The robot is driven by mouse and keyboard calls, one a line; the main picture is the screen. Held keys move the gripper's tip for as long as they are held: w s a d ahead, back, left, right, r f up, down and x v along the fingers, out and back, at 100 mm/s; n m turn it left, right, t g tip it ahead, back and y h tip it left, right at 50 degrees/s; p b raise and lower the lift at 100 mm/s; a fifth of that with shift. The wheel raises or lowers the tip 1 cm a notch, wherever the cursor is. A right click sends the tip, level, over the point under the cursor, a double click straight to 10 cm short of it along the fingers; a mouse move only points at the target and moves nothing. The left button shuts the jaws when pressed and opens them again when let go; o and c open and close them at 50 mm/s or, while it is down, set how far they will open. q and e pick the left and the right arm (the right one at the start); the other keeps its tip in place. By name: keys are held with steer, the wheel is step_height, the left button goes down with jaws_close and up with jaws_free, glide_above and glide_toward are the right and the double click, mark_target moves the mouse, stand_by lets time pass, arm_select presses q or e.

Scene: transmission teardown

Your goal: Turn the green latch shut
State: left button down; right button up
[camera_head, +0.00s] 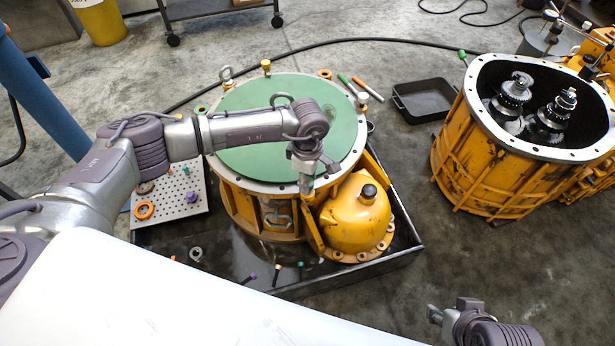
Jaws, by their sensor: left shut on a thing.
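My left gripper (307,180) points down at the near right rim of the round yellow housing (240,205), beside the domed yellow cover (355,222). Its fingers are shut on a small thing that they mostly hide. It appears to be the green latch, but its turn angle cannot be read. A flat green disc (245,135) covers the top of the housing, partly behind my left arm. My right gripper (450,312) is at the lower right, over bare floor, apart from everything. Its fingers look spread and empty.
The housing stands in a black tray (400,262). A perforated plate (172,200) with rings lies left. An open yellow housing (480,165) with gears stands right. A small black bin (424,100) and pen-like tools (368,88) lie behind. The lower right floor is clear.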

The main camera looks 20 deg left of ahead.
arm_select(q)
steer(key=shift+r+n, duration=0.1)
steer(key=shift+n, duration=1)
arm_select(e)
steer(key=shift+s+d+g, duration=0.25)
steer(key=shift+s+g, duration=0.25)
steer(key=shift+s, duration=0.4)
arm_select(q)
steer(key=c, duration=0.8)
jaws_free()
steer(key=shift+o, duration=0.2)
step_height(320, 180, up, 12)
